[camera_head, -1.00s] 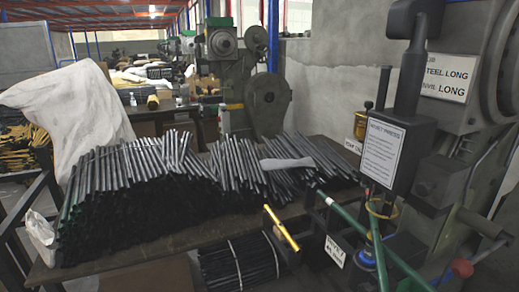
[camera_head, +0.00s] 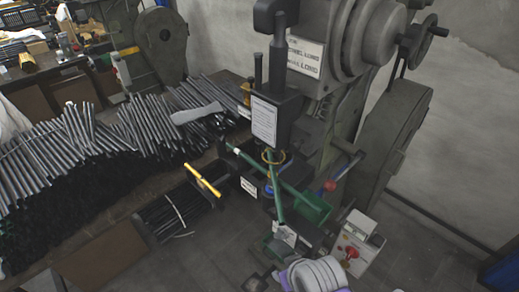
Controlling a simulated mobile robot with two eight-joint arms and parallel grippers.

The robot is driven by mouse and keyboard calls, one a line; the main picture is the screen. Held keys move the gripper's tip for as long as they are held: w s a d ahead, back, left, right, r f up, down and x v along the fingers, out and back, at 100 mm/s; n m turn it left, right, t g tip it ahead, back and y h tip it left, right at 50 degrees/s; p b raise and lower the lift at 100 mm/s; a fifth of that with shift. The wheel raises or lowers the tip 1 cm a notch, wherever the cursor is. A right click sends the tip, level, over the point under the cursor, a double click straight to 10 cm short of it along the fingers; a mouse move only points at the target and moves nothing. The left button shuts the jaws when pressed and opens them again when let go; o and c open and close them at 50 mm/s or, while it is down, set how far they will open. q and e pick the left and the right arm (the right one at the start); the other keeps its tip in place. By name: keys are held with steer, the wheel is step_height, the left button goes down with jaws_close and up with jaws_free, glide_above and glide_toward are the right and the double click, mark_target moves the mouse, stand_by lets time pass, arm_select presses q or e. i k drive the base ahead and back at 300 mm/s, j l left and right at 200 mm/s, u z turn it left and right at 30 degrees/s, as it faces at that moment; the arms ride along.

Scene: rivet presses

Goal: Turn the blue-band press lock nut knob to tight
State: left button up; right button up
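A large grey press (camera_head: 330,60) stands at the upper middle right, with a round flywheel and a sign on its side. A dark upright post with a white notice (camera_head: 264,120) is in front of it. Green rods (camera_head: 277,195) cross below the notice, near a yellow ring. A red ball knob (camera_head: 330,186) sits on a lever at the press's right. I cannot make out a blue band or tell which part is the lock nut knob.
A bench (camera_head: 150,190) with piles of dark metal rods is at left. A yellow bar (camera_head: 203,180) sticks out beside a bin of rods. A pale box (camera_head: 352,245) with a red button stands on the floor. A whitish ribbed object (camera_head: 315,275) is at the bottom edge. Floor at lower right is open.

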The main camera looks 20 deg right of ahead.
mark_target(301, 250)
steer(key=l+z, duration=0.1)
steer(key=z, duration=1.1)
